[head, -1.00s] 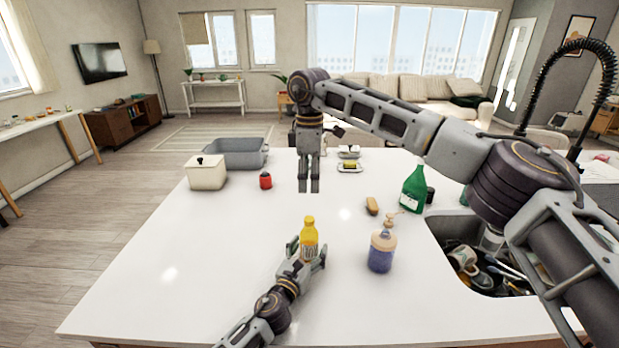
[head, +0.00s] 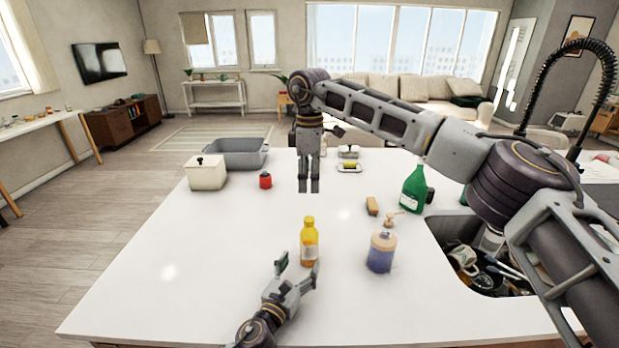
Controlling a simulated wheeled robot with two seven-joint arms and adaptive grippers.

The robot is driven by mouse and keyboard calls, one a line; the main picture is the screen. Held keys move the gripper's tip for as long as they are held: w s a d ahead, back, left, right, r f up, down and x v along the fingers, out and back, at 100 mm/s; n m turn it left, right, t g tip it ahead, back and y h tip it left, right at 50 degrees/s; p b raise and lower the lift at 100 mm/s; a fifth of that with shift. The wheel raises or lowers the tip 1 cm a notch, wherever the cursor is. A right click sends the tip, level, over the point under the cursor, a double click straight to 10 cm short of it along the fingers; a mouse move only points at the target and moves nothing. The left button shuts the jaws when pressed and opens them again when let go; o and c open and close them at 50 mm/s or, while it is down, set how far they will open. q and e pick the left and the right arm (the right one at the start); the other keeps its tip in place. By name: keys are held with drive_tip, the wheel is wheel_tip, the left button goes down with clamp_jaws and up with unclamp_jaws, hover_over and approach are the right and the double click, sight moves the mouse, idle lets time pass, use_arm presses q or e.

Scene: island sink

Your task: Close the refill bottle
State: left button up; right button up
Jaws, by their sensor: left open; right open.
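The small bottle (head: 309,245), which I take to be the refill bottle, stands upright on the white counter. It has an orange body, a pale label and a yellow cap on its top; I cannot tell how tight the cap is. My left gripper (head: 298,269) is open and empty, just in front of and to the left of the bottle, its fingers pointing towards it. My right gripper (head: 309,186) points down above the counter behind the bottle, open and empty, its fingers close together in the picture.
A pump bottle (head: 381,252) with purple liquid stands right of the small bottle. A red jar (head: 265,180), cream box (head: 206,173) and grey tub (head: 237,152) stand back left.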

use_arm(q)
drive_tip(key=shift+v, duration=2.45)
drive_tip(key=shift+r, duration=0.15)
wheel_tip(320, 180, up, 9)
drive_tip(key=p, duration=0.9)
drive_tip(key=shift+r+p, duration=0.45)
drive_tip(key=shift+p, duration=0.15)
drive_tip(key=shift+f, duration=0.1)
